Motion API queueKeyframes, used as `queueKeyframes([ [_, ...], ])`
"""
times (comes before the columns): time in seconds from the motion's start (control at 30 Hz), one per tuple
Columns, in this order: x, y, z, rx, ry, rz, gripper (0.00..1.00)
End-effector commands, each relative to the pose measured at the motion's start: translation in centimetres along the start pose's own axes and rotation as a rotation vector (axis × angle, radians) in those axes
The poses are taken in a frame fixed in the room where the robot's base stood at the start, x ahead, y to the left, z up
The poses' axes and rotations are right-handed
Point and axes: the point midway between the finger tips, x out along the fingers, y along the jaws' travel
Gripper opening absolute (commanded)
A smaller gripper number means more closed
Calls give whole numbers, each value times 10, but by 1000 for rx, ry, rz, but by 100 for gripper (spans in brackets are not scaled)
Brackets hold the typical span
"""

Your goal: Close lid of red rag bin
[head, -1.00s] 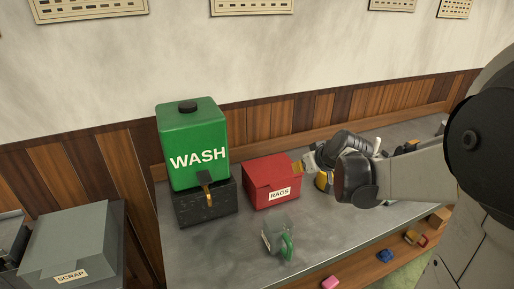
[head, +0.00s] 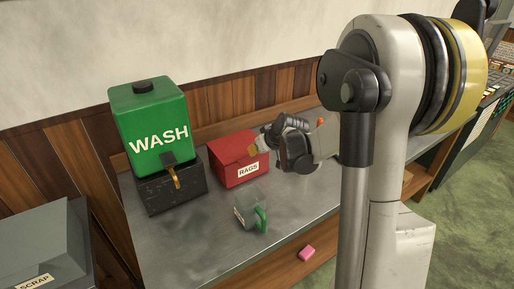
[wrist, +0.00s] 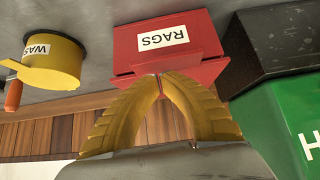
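The red rag bin (head: 236,160), labelled RAGS, stands on the grey counter, right of the green WASH container. Its red lid (head: 232,143) looks down over the top in the head view; I cannot tell whether it sits fully flush. The bin is upside down in the wrist view (wrist: 165,45), with a red lid edge (wrist: 190,70) sticking out toward my fingers. My gripper (wrist: 160,77) has its yellow fingertips together at this edge. A thin red strip shows between the fingers; I cannot tell whether they grip it. In the head view my gripper (head: 258,148) is at the bin's right side.
The green WASH container (head: 150,120) sits on a black box (head: 170,188) left of the bin. A clear mug with a green handle (head: 250,212) stands in front. A yellow can (wrist: 50,65) is beside the bin.

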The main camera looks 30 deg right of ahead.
Motion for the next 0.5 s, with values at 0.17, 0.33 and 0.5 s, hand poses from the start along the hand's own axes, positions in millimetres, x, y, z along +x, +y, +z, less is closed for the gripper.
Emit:
queueKeyframes([
  [0.17, 4, 0, 4, 0, 0, 0, 0],
  [0.33, 4, 0, 4, 0, 0, 0, 0],
  [0.5, 8, 0, 8, 0, 0, 0, 0],
])
